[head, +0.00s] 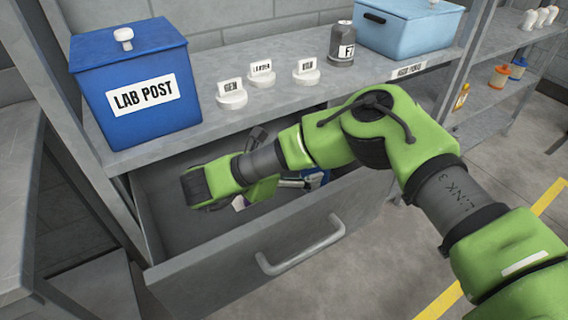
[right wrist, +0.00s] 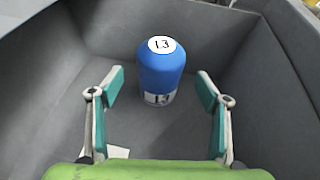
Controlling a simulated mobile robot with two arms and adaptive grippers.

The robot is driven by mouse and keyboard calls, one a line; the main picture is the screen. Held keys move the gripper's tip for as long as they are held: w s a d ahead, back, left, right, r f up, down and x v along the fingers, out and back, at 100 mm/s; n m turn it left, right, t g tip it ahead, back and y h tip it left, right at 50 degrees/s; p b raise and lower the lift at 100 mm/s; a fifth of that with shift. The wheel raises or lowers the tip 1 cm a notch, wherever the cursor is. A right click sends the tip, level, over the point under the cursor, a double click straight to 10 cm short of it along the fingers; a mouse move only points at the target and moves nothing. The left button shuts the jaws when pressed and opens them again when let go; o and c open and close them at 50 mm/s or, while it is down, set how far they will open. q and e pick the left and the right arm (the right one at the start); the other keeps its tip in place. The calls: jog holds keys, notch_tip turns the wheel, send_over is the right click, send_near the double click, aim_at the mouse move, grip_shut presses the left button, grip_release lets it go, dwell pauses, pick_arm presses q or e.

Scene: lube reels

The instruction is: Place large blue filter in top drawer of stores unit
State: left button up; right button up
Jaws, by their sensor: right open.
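In the right wrist view my right gripper (right wrist: 160,90) is open and empty. Its teal fingertips are spread to the left and right of the filter, with visible gaps on both sides. In the head view my right arm reaches into the drawer, and its gripper (head: 298,182) is partly hidden by the arm. Only a blue sliver of the filter (head: 318,179) shows there. My left gripper is out of view.
The drawer's walls surround the gripper. A white paper piece (right wrist: 118,152) lies inside the drawer.

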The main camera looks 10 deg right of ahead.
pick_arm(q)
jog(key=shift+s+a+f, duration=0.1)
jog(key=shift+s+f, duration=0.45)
pick_arm(e)
jog(key=v, duration=0.5)
